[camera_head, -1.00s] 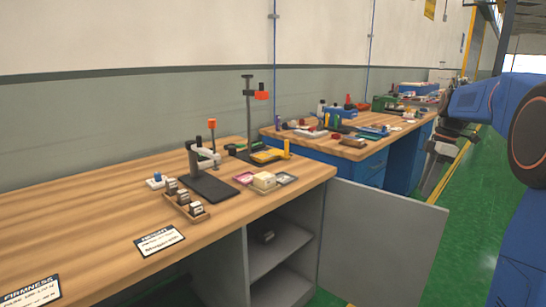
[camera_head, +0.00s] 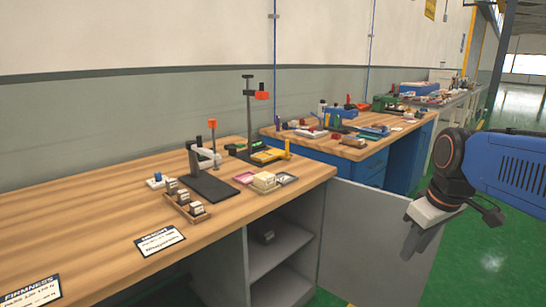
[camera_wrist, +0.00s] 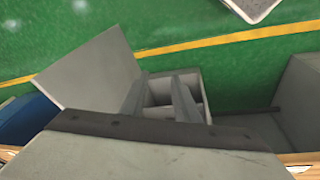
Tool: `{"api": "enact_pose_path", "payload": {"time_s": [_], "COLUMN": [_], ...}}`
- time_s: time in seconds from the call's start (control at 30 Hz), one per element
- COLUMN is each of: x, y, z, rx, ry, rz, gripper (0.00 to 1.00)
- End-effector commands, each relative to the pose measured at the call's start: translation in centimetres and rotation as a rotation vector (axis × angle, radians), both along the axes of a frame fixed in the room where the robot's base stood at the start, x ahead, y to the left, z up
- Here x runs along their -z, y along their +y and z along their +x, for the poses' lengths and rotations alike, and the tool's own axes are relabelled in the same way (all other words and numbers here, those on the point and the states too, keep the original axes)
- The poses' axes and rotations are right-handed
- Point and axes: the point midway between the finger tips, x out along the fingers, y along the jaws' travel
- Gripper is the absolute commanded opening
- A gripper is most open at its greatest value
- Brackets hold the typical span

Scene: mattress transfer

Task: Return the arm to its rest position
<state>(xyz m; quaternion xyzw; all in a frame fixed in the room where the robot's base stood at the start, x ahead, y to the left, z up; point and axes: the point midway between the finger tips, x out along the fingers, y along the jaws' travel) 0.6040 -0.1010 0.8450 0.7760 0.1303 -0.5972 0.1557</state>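My arm, blue with a dark wrist joint, reaches in from the right edge of the head view. My gripper (camera_head: 420,240) hangs at its end, pointing down and slightly left, in front of the open grey cabinet door (camera_head: 385,250). No object shows in it. In the wrist view, my gripper's two grey fingers (camera_wrist: 158,85) stand apart with a gap between them. The exact fingertips are hard to make out against the grey shapes behind.
The wooden workbench (camera_head: 90,205) at left carries a test stand (camera_head: 208,185), a small block tray (camera_head: 187,207) and label cards. A second bench (camera_head: 350,150) with many items stands behind. Green floor (camera_head: 490,260) is open at right.

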Motion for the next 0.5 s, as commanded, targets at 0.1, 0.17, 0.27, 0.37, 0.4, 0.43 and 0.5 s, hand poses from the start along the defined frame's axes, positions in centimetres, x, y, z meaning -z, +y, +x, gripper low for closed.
{"api": "enact_pose_path", "payload": {"time_s": [0.1, 0.17, 0.27, 0.37, 0.4, 0.43, 0.5], "x": [1.6, 2.5, 4.1, 5.7, 6.2, 6.6, 7.3], "y": [1.1, 1.5, 2.2, 2.6, 2.7, 2.8, 3.0], "z": [-3.1, -4.5, -6.8, -8.7, -9.3, -9.7, -10.5], "rx": [0.088, 0.134, 0.210, 0.278, 0.301, 0.317, 0.347], "ry": [-0.037, -0.054, -0.084, -0.111, -0.121, -0.128, -0.138], "rz": [0.018, 0.028, 0.050, 0.074, 0.082, 0.088, 0.100], "gripper": [0.28, 0.28, 0.28, 0.28, 0.28, 0.28, 0.28]}}
